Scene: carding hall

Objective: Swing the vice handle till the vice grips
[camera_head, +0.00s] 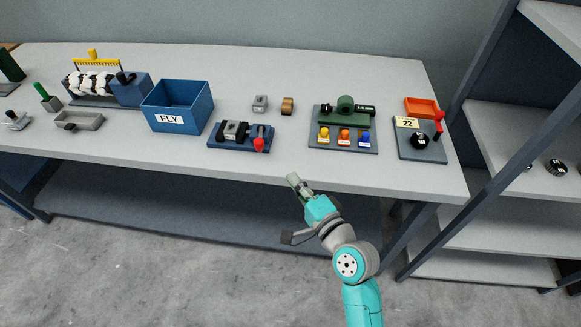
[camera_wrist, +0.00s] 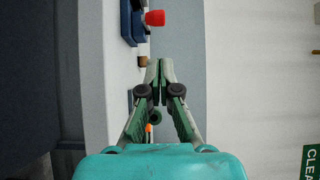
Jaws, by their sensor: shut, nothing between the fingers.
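The vice (camera_head: 222,143) is a low blue base with dark jaws near the front edge of the bench, right of the blue bin. A grey block (camera_head: 236,130) sits between its jaws; I cannot tell if they touch it. The vice handle (camera_head: 259,145) has a red knob at the vice's right end. In the wrist view the red handle knob (camera_wrist: 155,18) and part of the blue vice (camera_wrist: 127,24) show at the top. My gripper (camera_head: 293,180) is shut and empty, apart from the handle, in front of the bench edge and to the right of the vice.
The blue bin marked FLY (camera_head: 180,105) stands left of the vice. A grey block (camera_head: 260,103) and a brown ring-like piece (camera_head: 287,106) lie behind it. A board with coloured knobs (camera_head: 344,149) and a panel marked 22 (camera_head: 424,151) are to the right.

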